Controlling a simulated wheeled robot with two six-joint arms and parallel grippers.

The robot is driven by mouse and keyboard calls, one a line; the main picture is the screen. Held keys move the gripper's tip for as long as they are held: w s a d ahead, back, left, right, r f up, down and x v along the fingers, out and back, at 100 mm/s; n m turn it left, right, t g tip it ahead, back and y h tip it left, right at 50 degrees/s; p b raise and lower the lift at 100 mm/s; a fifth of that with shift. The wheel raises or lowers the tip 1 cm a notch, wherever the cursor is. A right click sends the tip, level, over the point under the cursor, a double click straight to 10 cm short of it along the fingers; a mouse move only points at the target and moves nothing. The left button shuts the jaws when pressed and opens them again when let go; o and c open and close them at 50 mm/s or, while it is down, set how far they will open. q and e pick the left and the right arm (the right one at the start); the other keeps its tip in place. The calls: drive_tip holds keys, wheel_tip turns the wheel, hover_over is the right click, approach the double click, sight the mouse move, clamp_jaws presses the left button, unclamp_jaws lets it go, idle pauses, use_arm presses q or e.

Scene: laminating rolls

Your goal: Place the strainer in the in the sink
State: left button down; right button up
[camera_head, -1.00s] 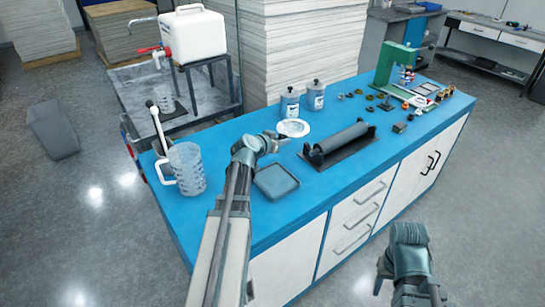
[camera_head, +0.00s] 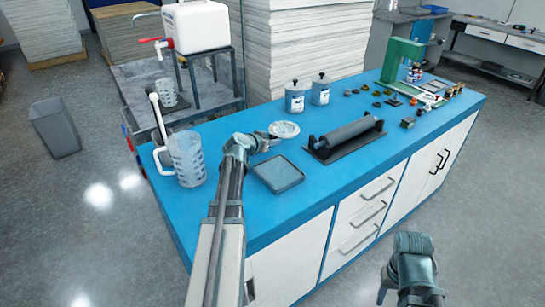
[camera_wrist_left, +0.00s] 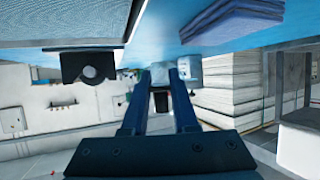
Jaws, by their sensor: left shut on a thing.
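The strainer (camera_head: 284,130) is a small, round, pale dish in the head view, above or at the blue worktop beside two lidded canisters. My left gripper (camera_head: 266,139) is shut on its near-left rim. In the left wrist view the fingers of my left gripper (camera_wrist_left: 160,78) point away, with a pale patch between their tips; the strainer is not clear there. The sink seems to be the grey metal basin (camera_head: 215,97) on the cart at the back left, under a white water container. My right gripper (camera_head: 412,245) hangs low at the front right; its jaws cannot be made out.
A clear measuring jug (camera_head: 187,160) stands at the worktop's left end, near the cart. A grey square tray (camera_head: 278,174) and a black roller (camera_head: 346,137) lie near my left gripper. The white water container (camera_head: 196,27) with a red tap sits on a stand over the cart.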

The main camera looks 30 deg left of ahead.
use_arm(q)
drive_tip(key=shift+f+b, duration=1.8)
drive_tip(key=shift+f, duration=0.15)
drive_tip(key=shift+f, duration=0.15)
drive_tip(key=c, duration=1)
unclamp_jaws()
